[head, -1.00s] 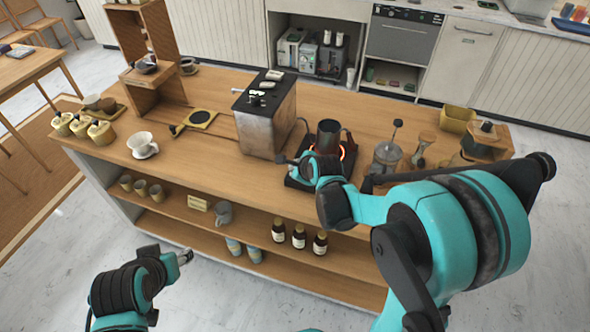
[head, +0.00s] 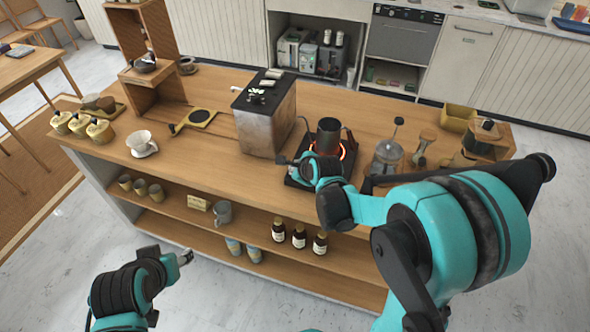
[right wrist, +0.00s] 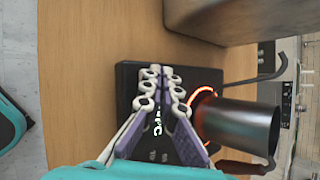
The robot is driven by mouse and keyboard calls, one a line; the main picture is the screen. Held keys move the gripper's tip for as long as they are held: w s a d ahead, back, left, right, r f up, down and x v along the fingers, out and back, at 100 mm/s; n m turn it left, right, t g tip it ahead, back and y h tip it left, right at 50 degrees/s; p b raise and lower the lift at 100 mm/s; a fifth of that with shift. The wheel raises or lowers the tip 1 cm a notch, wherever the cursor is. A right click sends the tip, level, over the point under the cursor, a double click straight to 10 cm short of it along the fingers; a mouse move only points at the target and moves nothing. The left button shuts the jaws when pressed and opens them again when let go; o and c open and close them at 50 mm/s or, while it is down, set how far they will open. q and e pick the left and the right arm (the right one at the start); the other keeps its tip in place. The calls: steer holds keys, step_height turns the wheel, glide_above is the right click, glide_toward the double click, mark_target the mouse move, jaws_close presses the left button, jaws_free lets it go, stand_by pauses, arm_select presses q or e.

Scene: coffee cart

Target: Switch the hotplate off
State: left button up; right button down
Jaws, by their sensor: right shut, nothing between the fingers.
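The hotplate (head: 296,179) is a dark square slab near the counter's front edge, and its ring glows orange-red. A dark metal pot (head: 328,136) stands on the ring. In the right wrist view the hotplate (right wrist: 125,76) shows green lit marks on its front strip, and the pot (right wrist: 238,125) is at right. My right gripper (right wrist: 161,72) is shut and empty, its fingertips over the hotplate's front strip beside the glowing ring. I cannot tell whether they touch it. In the head view my right gripper (head: 284,161) is at the hotplate's front left. My left gripper (head: 186,257) hangs over the floor in front of the counter; its fingers are too small to judge.
A metal-sided machine (head: 265,128) stands left of the hotplate. A French press (head: 386,160) stands to its right. A white dripper cup (head: 142,144) is at the counter's left. Bottles (head: 299,236) and mugs fill the shelf below.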

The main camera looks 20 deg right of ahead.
steer(key=shift+f, duration=0.2)
stand_by(0.5)
steer(key=shift+r, duration=0.15)
steer(key=shift+r+p, duration=0.35)
steer(key=shift+r, duration=0.2)
steer(key=shift+r, duration=0.1)
step_height(320, 180, up, 6)
steer(key=p, duration=0.4)
steer(key=shift+p, duration=0.4)
